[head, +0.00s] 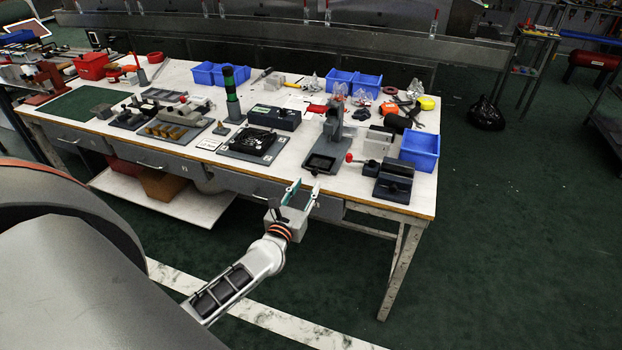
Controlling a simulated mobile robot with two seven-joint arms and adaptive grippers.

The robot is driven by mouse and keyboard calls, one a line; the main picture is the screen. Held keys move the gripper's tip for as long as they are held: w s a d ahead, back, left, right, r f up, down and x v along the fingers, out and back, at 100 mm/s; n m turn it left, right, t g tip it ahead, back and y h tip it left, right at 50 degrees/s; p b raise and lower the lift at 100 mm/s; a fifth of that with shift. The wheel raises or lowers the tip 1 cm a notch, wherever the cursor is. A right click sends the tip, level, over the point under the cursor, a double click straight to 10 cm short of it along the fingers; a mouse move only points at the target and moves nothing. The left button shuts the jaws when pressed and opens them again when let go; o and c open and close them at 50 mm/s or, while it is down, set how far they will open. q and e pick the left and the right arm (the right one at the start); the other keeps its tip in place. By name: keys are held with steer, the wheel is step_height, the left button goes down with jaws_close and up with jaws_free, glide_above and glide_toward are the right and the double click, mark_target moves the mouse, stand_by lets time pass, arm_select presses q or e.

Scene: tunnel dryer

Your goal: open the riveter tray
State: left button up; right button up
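A grey upright bench device (334,122), which looks like the riveter, stands on the right half of the white workbench (285,165). A shallow dark tray (320,162) with a grey rim lies at its foot, near the front edge. Its inside looks empty; I cannot tell from here whether it is open or shut. My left gripper (302,193) is at the bench's front edge, just in front of and below this tray. Its two fingers point up and stand apart, with nothing visible between them. It appears clear of the tray. My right gripper is not in view.
A dark vise-like block (394,182) and a red-knobbed part (349,157) stand right of the tray. A black square fixture (253,144) lies to the left. Blue bins (420,150) stand nearby. Grey drawers (160,162) line the bench front. The green floor at right is mostly clear.

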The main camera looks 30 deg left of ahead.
arm_select(q)
steer(key=v, duration=0.5)
steer(key=shift+s+d, duration=0.1)
steer(key=shift+s, duration=0.1)
stand_by(0.3)
steer(key=s+d+f+m+g+h, duration=0.1)
steer(key=s+d+f+m+h, duration=0.35)
steer(key=d+m, duration=0.55)
steer(key=s+d+f+m+g+h, duration=0.1)
steer(key=s+d+f+m+h, duration=0.35)
steer(key=m, duration=1.05)
steer(key=s+d+f+m+g+y, duration=0.1)
steer(key=s+d+f+m+g, duration=0.1)
steer(key=s+m, duration=0.4)
steer(key=s+d+f+m+g+y, duration=0.1)
steer(key=s+f+m, duration=0.4)
steer(key=m, duration=0.7)
steer(key=shift+s+d+f+g, duration=0.3)
steer(key=shift+s+d+g, duration=0.55)
steer(key=shift+s+g, duration=0.25)
